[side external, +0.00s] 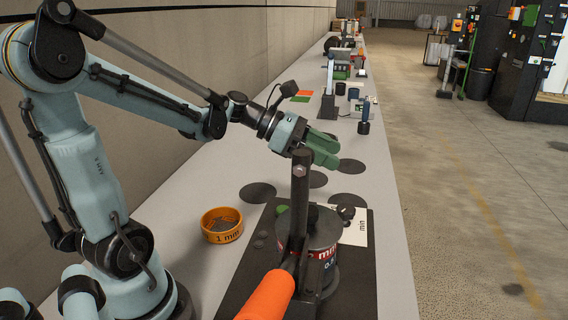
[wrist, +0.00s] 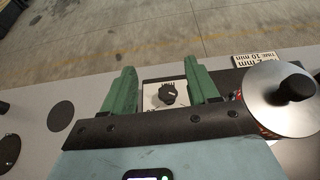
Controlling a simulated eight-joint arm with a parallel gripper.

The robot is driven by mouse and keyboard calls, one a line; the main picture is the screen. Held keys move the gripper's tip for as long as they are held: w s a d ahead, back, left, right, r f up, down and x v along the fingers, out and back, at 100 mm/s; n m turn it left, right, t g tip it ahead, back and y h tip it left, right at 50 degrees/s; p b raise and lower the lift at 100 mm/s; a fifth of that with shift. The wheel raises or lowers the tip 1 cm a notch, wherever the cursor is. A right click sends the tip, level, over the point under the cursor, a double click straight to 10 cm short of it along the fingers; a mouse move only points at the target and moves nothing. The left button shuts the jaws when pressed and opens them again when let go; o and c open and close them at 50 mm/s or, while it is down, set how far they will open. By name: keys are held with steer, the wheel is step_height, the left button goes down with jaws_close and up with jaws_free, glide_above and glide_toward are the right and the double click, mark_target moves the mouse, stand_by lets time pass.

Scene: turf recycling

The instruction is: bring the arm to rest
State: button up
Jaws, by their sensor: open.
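My gripper (side external: 322,148) has green fingers and hangs above the bench, just behind the machine's upright post in the side view. In the wrist view my gripper (wrist: 162,92) shows its two fingers spread apart with nothing held between them. A black knob on a white dial plate (wrist: 167,95) shows beyond the gap between the fingers. The arm is bent at the elbow and reaches out over the bench.
A machine with a round metal drum (side external: 310,238) and an orange handle (side external: 266,296) stands close below my gripper. An orange bowl (side external: 222,225) marked 1 mm is to its left. Dark discs (side external: 258,192) lie on the bench (side external: 384,200). Open floor lies to the right.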

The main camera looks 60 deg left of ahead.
steer(key=w+a+f+n+t+y, duration=0.2)
steer(key=w+a+f, duration=0.1)
steer(key=a+f, duration=0.2)
steer(key=shift+w+a+f+n+y, duration=0.3)
steer(key=shift+a+y, duration=0.1)
steer(key=shift+a, duration=0.4)
steer(key=shift+c, duration=0.2)
